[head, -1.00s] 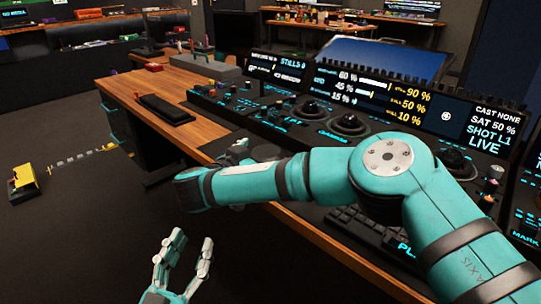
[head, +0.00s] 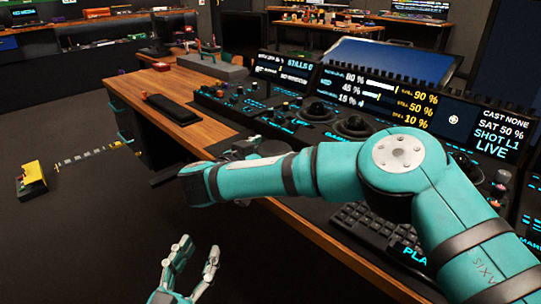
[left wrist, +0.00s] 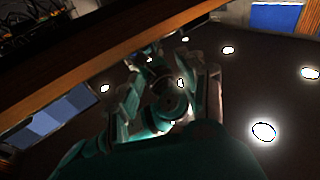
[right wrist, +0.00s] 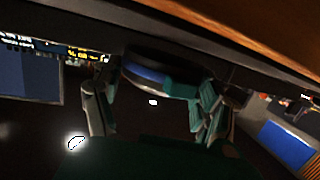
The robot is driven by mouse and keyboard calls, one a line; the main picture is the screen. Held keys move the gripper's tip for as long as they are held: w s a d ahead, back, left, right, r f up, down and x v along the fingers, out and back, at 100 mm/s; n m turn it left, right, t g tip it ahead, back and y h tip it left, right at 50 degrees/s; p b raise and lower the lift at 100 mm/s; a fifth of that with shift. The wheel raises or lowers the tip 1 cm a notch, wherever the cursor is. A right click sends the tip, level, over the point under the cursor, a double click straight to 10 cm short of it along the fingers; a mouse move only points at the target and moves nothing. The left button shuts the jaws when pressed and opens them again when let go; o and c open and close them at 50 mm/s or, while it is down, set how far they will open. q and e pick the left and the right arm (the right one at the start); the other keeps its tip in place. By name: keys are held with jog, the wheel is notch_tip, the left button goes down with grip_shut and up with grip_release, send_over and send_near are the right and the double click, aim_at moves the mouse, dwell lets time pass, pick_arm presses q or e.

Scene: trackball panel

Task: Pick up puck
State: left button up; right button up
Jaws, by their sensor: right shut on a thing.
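The puck (right wrist: 148,68) is a dark disc with a blue-lit face in the right wrist view. It sits tilted between the fingers of my right gripper (right wrist: 152,100), which is shut on it. In the head view my right gripper (head: 238,148) is by the desk's front edge, partly hidden by my own forearm, and I cannot make out the puck clearly there. My left gripper (head: 190,265) is low in front of the desk, fingers apart and empty. Its spread fingers also show in the left wrist view (left wrist: 168,90).
The wooden desk (head: 215,130) carries a black control console with trackballs (head: 355,127), lit screens (head: 375,95) and a keyboard (head: 375,232). A black pad (head: 172,108) lies on the desk's left part. A yellow-topped object (head: 32,176) is on the floor; the floor at left is mostly clear.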

notch_tip(320, 180, up, 3)
jog(key=shift+f+p, duration=0.2)
jog(key=shift+p, duration=0.15)
pick_arm(q)
jog(key=s+a+f+g+y+p, duration=0.1)
jog(key=s+f+g, duration=0.1)
jog(key=f+g, duration=0.2)
jog(key=s+a+f+g+y+p, duration=0.1)
jog(key=f+g, duration=0.3)
jog(key=f, duration=0.4)
jog(key=shift+s+a+f+g+y, duration=0.35)
jog(key=shift+s+a, duration=0.25)
jog(key=shift+s, duration=0.25)
pick_arm(e)
jog(key=s, duration=1.6)
jog(key=shift+d+r, duration=0.15)
jog(key=shift+r, duration=0.3)
jog(key=shift+w, duration=0.1)
